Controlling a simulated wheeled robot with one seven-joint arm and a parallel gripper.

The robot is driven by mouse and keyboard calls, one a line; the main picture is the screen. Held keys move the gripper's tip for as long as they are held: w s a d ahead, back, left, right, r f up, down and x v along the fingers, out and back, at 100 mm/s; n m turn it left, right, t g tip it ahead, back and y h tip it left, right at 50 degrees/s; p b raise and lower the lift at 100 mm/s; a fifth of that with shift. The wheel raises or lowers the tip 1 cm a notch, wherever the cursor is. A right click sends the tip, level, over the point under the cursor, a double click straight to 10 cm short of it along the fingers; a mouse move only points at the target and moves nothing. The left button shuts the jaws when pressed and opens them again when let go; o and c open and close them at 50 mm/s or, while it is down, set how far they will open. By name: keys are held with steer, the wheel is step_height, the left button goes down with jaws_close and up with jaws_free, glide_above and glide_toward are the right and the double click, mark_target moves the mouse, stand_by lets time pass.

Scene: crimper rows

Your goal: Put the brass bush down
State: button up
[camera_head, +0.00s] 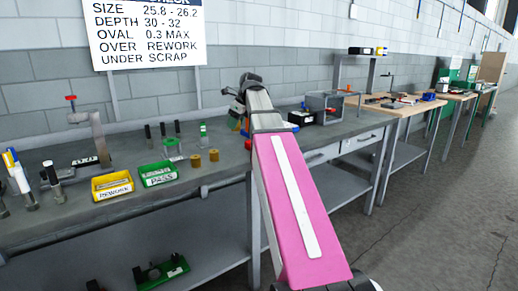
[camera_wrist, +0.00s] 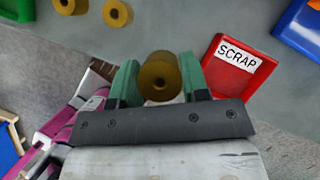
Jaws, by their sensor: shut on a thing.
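The brass bush (camera_wrist: 159,78) is between the green fingers of my gripper (camera_wrist: 158,82) in the wrist view, its bore facing the camera. My gripper is shut on it, over the grey bench near its front edge. Whether the bush touches the bench I cannot tell. In the head view my arm hides the bush and the fingers. Two other brass bushes stand on the bench (camera_head: 226,165), a left one (camera_head: 195,161) and a right one (camera_head: 213,155); they also show at the top left of the wrist view.
A red SCRAP bin (camera_wrist: 232,66) lies just right of my gripper. A blue bin (camera_wrist: 301,28) is beyond it. A green PASS bin (camera_head: 158,174) and a yellow REWORK bin (camera_head: 112,185) stand to the left on the bench. Bare bench lies above the held bush in the wrist view.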

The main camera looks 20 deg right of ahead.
steer(key=w+d+f, duration=0.1)
steer(key=d+f, duration=0.1)
steer(key=d, duration=0.2)
steer(key=w+d+f, duration=0.2)
steer(key=d, duration=0.2)
steer(key=w+d+f, duration=0.1)
steer(key=d+f, duration=0.2)
steer(key=d, duration=0.1)
steer(key=shift+w+d, duration=0.35)
steer(key=shift+f, duration=2)
steer(key=shift+f, duration=0.1)
steer(key=o, duration=1.1)
steer(key=v, duration=1.2)
